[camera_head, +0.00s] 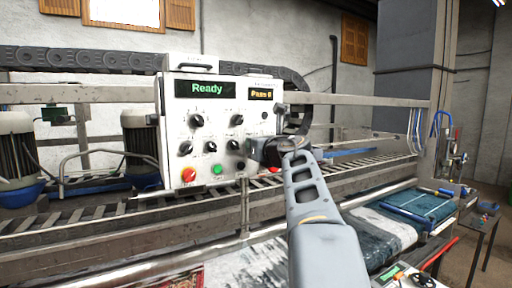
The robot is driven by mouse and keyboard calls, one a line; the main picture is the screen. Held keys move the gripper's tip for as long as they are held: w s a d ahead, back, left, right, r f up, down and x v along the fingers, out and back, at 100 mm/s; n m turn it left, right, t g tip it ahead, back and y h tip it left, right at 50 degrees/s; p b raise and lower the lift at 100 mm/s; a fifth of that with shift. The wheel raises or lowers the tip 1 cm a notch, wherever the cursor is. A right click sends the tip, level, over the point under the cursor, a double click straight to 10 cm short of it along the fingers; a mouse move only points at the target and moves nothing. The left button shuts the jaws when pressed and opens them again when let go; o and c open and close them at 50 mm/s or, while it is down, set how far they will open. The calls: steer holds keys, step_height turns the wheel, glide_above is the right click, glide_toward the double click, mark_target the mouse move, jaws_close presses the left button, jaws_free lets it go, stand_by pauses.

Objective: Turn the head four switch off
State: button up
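A white control panel (218,105) stands upright on the machine rail. It has a green "Ready" display (207,89) and an amber display (261,94) that seems to read "Pass 0". Several black rotary switches sit below, among them one at the upper left (196,121) and one at the lower right (233,145). Their labels are too small to read, so I cannot tell which is head four. My gripper (254,150) is at the panel's lower right and hides part of it. Its fingers, and whether they touch a switch, are unclear.
A red button (188,174) and a green button (217,169) are low on the panel. A metal rail (120,212) runs in front of it. Grey motors (140,140) stand to the left. A small table (484,218) stands at the right.

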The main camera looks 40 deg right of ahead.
stand_by(0.4)
steer(key=o, duration=0.9)
steer(key=s+b, duration=0.1)
steer(key=s, duration=0.3)
steer(key=s+a+b, duration=0.1)
steer(key=s, duration=0.4)
steer(key=s+a+b, duration=0.1)
steer(key=s, duration=0.3)
steer(key=shift+s+b, duration=0.35)
steer(key=shift+b, duration=0.05)
